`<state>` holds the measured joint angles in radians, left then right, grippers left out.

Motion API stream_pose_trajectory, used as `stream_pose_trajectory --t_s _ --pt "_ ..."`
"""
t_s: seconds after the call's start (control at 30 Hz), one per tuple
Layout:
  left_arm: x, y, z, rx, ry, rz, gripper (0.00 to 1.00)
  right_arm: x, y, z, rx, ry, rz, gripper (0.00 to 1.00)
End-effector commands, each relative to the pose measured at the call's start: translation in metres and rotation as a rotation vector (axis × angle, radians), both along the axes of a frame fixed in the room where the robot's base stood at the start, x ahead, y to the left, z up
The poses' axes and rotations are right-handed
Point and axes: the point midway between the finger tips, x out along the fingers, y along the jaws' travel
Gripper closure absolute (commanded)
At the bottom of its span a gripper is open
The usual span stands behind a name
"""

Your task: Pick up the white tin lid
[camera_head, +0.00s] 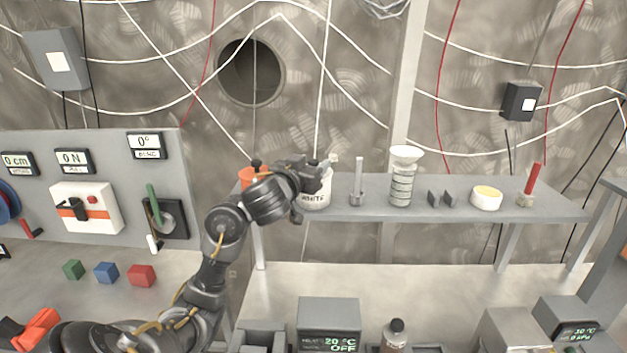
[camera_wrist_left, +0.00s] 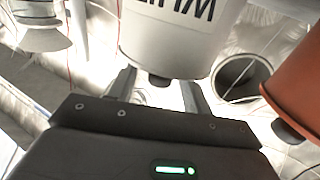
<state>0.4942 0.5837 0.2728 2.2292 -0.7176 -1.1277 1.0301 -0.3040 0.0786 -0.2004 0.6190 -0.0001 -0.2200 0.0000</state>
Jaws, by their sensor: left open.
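The white tin (camera_head: 315,200), with "WHITE" printed on its side, stands on the grey shelf. My left gripper (camera_head: 314,174) is at its top and hides most of the lid in the head view. In the left wrist view the tin (camera_wrist_left: 175,30) appears upside down. Its lid (camera_wrist_left: 165,66) has a dark knob (camera_wrist_left: 160,80), which shows between the two spread fingers of my left gripper (camera_wrist_left: 160,90). The gripper is open; whether a finger touches the lid I cannot tell.
An orange tin (camera_head: 245,178) with a dark knob stands close left of the white tin. Right along the shelf (camera_head: 380,211) are a small grey post (camera_head: 357,185), a white funnel on a coil (camera_head: 402,175) and a white dish (camera_head: 486,198). An instrument panel (camera_head: 110,190) stands left.

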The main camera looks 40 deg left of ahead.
Motion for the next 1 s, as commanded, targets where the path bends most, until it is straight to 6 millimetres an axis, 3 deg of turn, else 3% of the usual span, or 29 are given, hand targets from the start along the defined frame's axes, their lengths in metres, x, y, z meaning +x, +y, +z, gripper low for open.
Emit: stream_pose_trajectory --t_s 0.13,0.37,0.7,0.77,1.0 --pt "0.0110 0.0026 -0.0005 0.000 -0.001 0.000 0.51 0.0023 -0.0008 -0.0070 -0.002 -0.002 0.000 0.64" --pt "0.0117 0.0030 0.0009 0.001 0.000 0.000 0.51 0.0039 -0.0020 -0.0059 -0.002 -0.005 0.001 0.64" --pt "0.0116 0.0029 0.0006 0.001 0.000 0.000 0.95 0.0041 -0.0019 -0.0059 -0.002 -0.005 0.000 0.64" --pt "0.0116 0.0030 0.0007 0.001 0.000 0.000 1.00 0.0041 -0.0019 -0.0059 -0.002 -0.005 0.000 0.64" --pt "0.0117 0.0028 0.0025 0.001 0.000 0.000 1.00 0.0041 -0.0019 -0.0039 -0.002 -0.006 0.000 0.64"
